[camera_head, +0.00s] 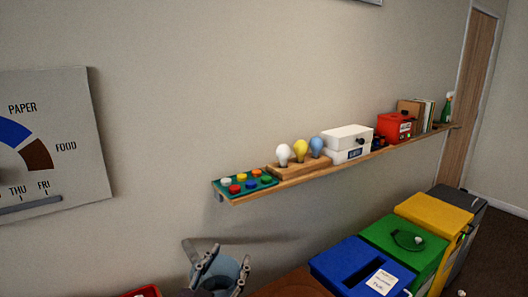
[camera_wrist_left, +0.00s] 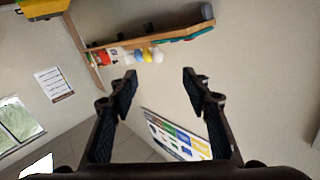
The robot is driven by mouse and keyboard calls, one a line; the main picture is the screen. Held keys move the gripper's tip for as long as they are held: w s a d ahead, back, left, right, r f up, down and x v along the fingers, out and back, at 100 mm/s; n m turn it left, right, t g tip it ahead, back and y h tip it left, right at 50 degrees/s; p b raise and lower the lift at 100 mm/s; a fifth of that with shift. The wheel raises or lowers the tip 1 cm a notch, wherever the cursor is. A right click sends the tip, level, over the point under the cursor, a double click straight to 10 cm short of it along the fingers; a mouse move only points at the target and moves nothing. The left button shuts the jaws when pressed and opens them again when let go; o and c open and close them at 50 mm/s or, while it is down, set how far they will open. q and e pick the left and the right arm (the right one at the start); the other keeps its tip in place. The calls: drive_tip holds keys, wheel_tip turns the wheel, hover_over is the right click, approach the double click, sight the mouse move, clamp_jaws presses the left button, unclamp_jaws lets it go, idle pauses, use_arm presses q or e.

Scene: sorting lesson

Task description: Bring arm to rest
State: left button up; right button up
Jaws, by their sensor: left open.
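My left gripper (camera_head: 222,268) shows at the bottom of the head view, in front of the wall and below the left end of the shelf. In the left wrist view its two fingers (camera_wrist_left: 160,82) stand wide apart with nothing between them, so it is open and empty. Only bare wall shows between the fingertips. My right gripper is not in either view.
A wall shelf (camera_head: 236,198) carries a button tray, bulbs, a white box (camera_head: 347,138) and a red box (camera_head: 393,127). Blue (camera_head: 352,266), green (camera_head: 405,247) and yellow (camera_head: 436,213) bins stand below right. A chart board (camera_head: 75,120) hangs left.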

use_arm(q)
drive_tip(key=s+a+f+n+g+y, duration=0.1)
drive_tip(key=s+a+f+g, duration=0.15)
drive_tip(key=f, duration=0.35)
drive_tip(key=s+a+f+n+g+y, duration=0.1)
drive_tip(key=s+a+f+y, duration=0.15)
drive_tip(key=f, duration=0.35)
drive_tip(key=s+a+f+g, duration=0.3)
drive_tip(key=s+f, duration=0.2)
drive_tip(key=s, duration=0.3)
drive_tip(key=s+a+f+n+g, duration=0.1)
drive_tip(key=s+a+f+g, duration=0.1)
drive_tip(key=s+f+g, duration=0.35)
drive_tip(key=s+a+f+g, duration=0.25)
drive_tip(key=s+f, duration=0.35)
drive_tip(key=s, duration=0.5)
wheel_tip(320, 180, down, 34)
drive_tip(key=s+b, duration=0.3)
drive_tip(key=b, duration=0.3)
drive_tip(key=s+a+f+g+b, duration=0.1)
drive_tip(key=s+a+f+b, duration=0.2)
drive_tip(key=s+f, duration=1.3)
drive_tip(key=shift+s+f+g+y+b, duration=0.15)
drive_tip(key=shift+f+g+y+b, duration=0.3)
drive_tip(key=shift+f, duration=0.8)
